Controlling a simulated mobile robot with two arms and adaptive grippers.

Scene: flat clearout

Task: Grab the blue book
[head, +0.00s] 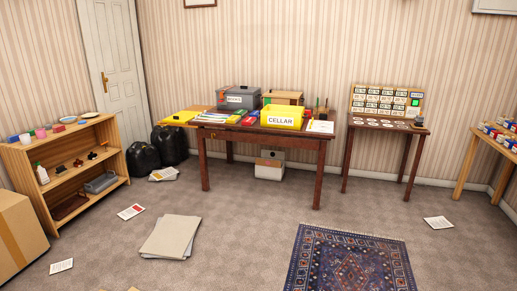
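A row of thin, book-like items in several colours (222,117) lies on the wooden table (262,137), in front of a grey lidded box (238,98) and left of a yellow crate (282,118) labelled CELLAR. Blue, green and red show among them. They are too small to tell for certain which one is the blue book. The grey box has a label that seems to read BOOKS. Neither of my grippers is in view.
A low wooden shelf (63,177) and a cardboard box (18,238) stand at the left. Black bags (143,159) lie by the door. A patterned rug (350,260), grey boards (170,236) and loose papers (131,211) lie on the carpet. A side table (386,124) stands right.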

